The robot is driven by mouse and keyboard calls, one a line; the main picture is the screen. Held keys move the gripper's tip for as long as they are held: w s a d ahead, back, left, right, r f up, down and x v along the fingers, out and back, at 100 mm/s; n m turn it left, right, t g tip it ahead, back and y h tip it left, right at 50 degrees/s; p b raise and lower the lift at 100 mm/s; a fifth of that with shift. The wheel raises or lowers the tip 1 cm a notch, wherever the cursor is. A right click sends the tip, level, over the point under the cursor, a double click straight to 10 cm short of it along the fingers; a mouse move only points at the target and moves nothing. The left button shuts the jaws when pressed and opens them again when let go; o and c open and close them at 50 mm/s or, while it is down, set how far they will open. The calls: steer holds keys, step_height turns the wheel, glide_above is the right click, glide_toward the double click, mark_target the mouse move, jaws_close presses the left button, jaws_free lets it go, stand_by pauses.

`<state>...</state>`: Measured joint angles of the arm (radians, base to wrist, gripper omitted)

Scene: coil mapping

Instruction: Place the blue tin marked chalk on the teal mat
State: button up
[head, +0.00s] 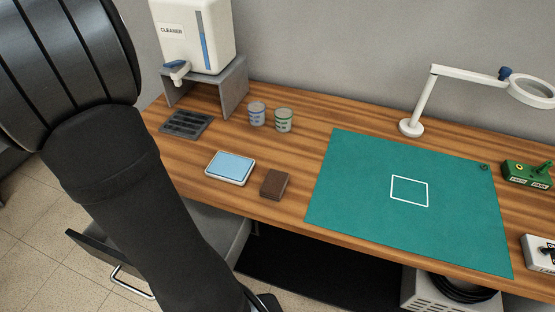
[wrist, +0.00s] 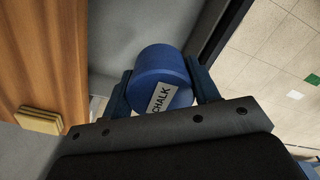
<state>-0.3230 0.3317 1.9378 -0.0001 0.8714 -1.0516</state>
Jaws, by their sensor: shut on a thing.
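The blue tin (wrist: 160,73) with a white CHALK label shows in the wrist view, between the two fingers of my gripper (wrist: 163,92). My gripper is shut on it. The tin and the fingers are not seen in the head view, where my dark arm reaches down past the bottom edge. The teal mat (head: 350,170) lies on the wooden table in the head view, with a white square outline (head: 409,191) on it. The inside of the outline is bare.
On the table (head: 290,97) stand two cups (head: 257,114), a blue-topped tray (head: 230,167), a brown block (head: 274,184) and a dark slotted tray (head: 186,124). A lamp (head: 411,127) stands behind the mat, a green box (head: 527,174) right of it. A drawer (head: 110,262) sticks out below.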

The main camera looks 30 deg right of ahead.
step_height(320, 180, up, 12)
steer(key=w+d+m, duration=0.1)
steer(key=d+m, duration=0.7)
steer(key=d, duration=2.6)
steer(key=s+d+m, duration=0.2)
steer(key=s+d, duration=0.5)
steer(key=d, duration=0.3)
steer(key=s+d+m, duration=0.3)
steer(key=s+d, duration=0.4)
steer(key=d, duration=0.3)
steer(key=s+d+m, duration=0.3)
steer(key=s+d, duration=0.2)
steer(key=s, duration=0.8)
steer(key=s+d+m, duration=0.2)
steer(key=s+d, duration=0.2)
steer(key=s, duration=0.8)
glide_above(409, 207)
steer(key=f, duration=1.2)
steer(key=shift+s+a, duration=0.15)
steer(key=shift+s, duration=0.25)
steer(key=shift+w+f, duration=0.25)
steer(key=shift+w, duration=0.15)
steer(key=shift+f, duration=1.9)
steer(key=shift+f, duration=0.15)
